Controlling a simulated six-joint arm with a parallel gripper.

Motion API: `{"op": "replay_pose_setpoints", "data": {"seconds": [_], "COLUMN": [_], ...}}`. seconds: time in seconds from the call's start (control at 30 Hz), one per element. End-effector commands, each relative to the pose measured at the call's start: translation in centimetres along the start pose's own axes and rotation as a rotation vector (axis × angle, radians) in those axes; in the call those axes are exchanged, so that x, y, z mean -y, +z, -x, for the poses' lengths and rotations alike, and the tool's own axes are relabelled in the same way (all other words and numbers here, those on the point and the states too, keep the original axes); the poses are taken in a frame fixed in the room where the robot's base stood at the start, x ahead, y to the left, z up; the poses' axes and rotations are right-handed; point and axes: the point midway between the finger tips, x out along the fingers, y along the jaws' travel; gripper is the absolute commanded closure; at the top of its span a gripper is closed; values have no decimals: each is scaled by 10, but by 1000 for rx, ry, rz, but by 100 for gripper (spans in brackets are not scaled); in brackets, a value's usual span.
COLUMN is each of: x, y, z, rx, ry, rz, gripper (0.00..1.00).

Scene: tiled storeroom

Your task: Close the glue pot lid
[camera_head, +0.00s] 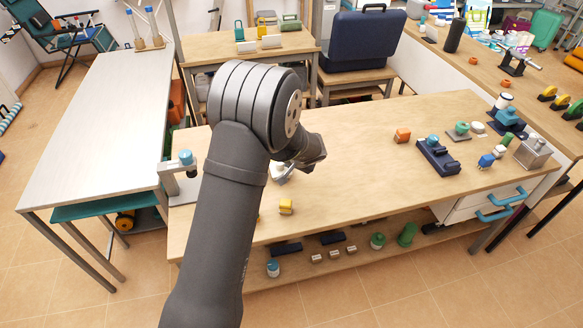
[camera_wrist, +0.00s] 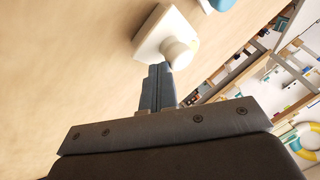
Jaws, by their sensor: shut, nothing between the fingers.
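A cream, square-edged piece with a round white knob (camera_wrist: 168,36) lies just beyond my fingertips in the wrist view. It looks like part of the glue pot, but I cannot tell lid from body. In the head view my arm hides most of that spot, and only a pale bit (camera_head: 277,168) shows beside the gripper. My gripper (camera_wrist: 158,78) is shut and empty, its fingertips close to the knob. I cannot tell whether they touch it. In the head view my gripper (camera_head: 283,178) is low over the left part of the wooden bench (camera_head: 350,150).
A teal-topped fixture (camera_head: 187,160) is at the left end. The bench's middle is clear.

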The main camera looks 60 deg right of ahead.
Motion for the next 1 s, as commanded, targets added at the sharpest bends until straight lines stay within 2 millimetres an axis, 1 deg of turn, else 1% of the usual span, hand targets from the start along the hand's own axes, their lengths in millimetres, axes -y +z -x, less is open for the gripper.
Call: {"op": "replay_pose_setpoints", "data": {"seconds": [0.03, 0.1, 0.3, 0.37, 0.57, 0.67, 0.73, 0.87, 0.9, 1.0], "x": [5, 12, 24, 26, 24, 21, 14, -7, -15, -11], "y": [-8, -18, -41, -44, -42, -43, -43, -43, -43, -44], "z": [-8, -17, -35, -37, -36, -34, -30, -19, -14, 10], "rx": [0, 1, 0, 0, 0, 0, -1, -1, -2, -3], "ry": [-2, -3, -2, -2, -1, -1, 0, 0, 1, -1], "rz": [5, 4, 4, 1, 0, -1, -2, -3, -4, 0], "gripper": [100, 100, 100, 100, 100, 100, 100, 100, 100, 100]}}
